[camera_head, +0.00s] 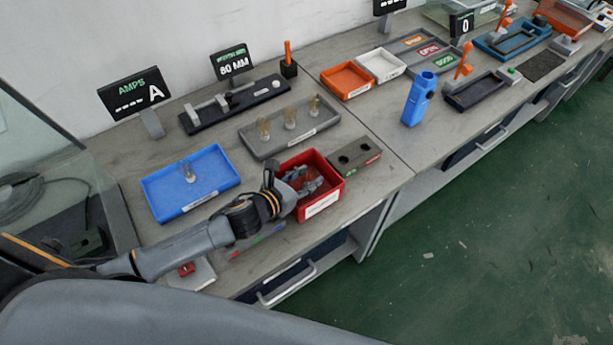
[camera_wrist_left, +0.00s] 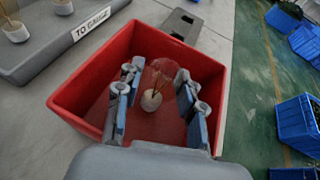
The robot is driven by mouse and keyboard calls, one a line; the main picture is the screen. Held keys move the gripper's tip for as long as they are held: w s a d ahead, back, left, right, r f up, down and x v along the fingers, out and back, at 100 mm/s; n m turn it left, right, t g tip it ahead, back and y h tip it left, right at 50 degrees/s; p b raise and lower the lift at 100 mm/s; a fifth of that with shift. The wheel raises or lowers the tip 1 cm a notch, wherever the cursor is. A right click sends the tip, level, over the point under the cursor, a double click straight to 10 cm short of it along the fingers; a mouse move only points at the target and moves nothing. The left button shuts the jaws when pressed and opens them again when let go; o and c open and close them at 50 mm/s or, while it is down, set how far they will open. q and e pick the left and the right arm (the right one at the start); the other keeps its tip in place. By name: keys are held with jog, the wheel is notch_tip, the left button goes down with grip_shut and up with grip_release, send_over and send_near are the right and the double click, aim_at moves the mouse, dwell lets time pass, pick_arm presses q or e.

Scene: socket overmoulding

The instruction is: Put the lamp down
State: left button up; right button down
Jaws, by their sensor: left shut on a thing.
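My left gripper (camera_head: 308,184) reaches into the red bin (camera_head: 323,204) at the bench's front edge. In the left wrist view my left gripper (camera_wrist_left: 156,98) is shut on a lamp (camera_wrist_left: 153,97), with a clear bulb and a pale round base. The lamp is between the fingers, inside the walls of the red bin (camera_wrist_left: 85,82). I cannot tell whether its base touches the bin floor. In the head view the fingers hide most of the lamp. My right gripper is not in view.
A blue tray (camera_head: 160,199) with one lamp (camera_head: 189,173) lies to the left. A grey tray (camera_head: 262,144) with three lamps stands behind the bin. A grey block with two holes (camera_head: 368,149) is close on the right.

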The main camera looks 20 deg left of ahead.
pick_arm(q)
jog(key=o, duration=1)
jog(key=shift+f, duration=0.1)
jog(key=shift+s+a, duration=0.1)
jog(key=shift+s, duration=0.05)
jog(key=b+v, duration=0.1)
jog(key=v, duration=0.9)
jog(key=shift+s+a, duration=0.15)
jog(key=shift+s, duration=0.15)
jog(key=shift+s+a+r+b, duration=0.15)
jog(key=shift+s+r+b, duration=0.15)
jog(key=shift+s+r, duration=0.15)
